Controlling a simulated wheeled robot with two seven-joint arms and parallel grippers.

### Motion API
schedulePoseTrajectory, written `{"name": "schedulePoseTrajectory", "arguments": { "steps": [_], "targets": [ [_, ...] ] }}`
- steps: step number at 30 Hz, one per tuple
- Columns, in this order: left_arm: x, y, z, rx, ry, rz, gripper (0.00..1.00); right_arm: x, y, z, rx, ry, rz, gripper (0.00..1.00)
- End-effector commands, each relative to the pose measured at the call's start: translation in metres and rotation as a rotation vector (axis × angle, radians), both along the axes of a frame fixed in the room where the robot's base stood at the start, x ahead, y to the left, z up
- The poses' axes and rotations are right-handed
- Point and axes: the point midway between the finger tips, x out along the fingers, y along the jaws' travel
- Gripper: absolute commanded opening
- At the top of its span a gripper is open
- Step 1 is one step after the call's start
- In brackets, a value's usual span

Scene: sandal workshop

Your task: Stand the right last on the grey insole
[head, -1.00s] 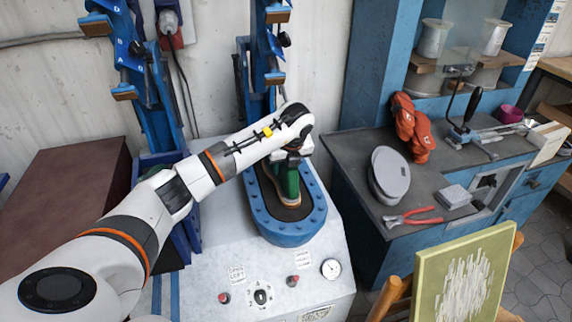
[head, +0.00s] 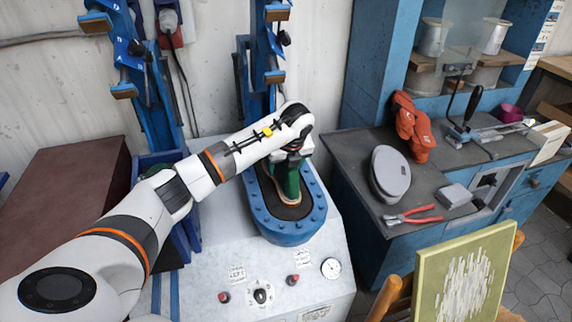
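A green last (head: 291,184) stands upright in the blue oval-rimmed well (head: 288,228) of the press. A tan sole edge (head: 289,202) shows under it, on the dark pad. My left arm reaches in from the left, and its gripper is at the top of the last, mostly hidden behind the wrist; I cannot see the fingers. A grey sole-shaped piece (head: 390,173) lies on the dark workbench to the right; whether it is the grey insole I cannot tell. My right gripper is not in view.
The press top (head: 222,222) is pale, with knobs and a gauge (head: 331,268) in front. Blue press arms (head: 157,90) stand behind. On the bench (head: 350,150) are red-handled pliers (head: 412,215), orange gloves (head: 413,125) and a grey block (head: 455,196). A chair (head: 462,275) stands front right.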

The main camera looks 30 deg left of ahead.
Motion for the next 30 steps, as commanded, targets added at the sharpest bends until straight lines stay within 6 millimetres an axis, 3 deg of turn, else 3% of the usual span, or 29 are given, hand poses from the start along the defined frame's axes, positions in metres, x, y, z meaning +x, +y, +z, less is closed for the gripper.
{"name": "schedulePoseTrajectory", "arguments": {
  "steps": [5, 18, 30],
  "targets": [
    [-0.003, -0.006, 0.021, 0.001, -0.007, -0.002, 0.69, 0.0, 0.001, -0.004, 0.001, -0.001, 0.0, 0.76],
    [-0.021, -0.028, 0.101, 0.001, -0.006, 0.0, 0.69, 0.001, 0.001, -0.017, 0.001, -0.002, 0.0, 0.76],
    [-0.024, -0.031, 0.113, 0.0, -0.003, 0.0, 0.69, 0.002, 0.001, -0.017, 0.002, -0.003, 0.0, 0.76]
  ]
}}
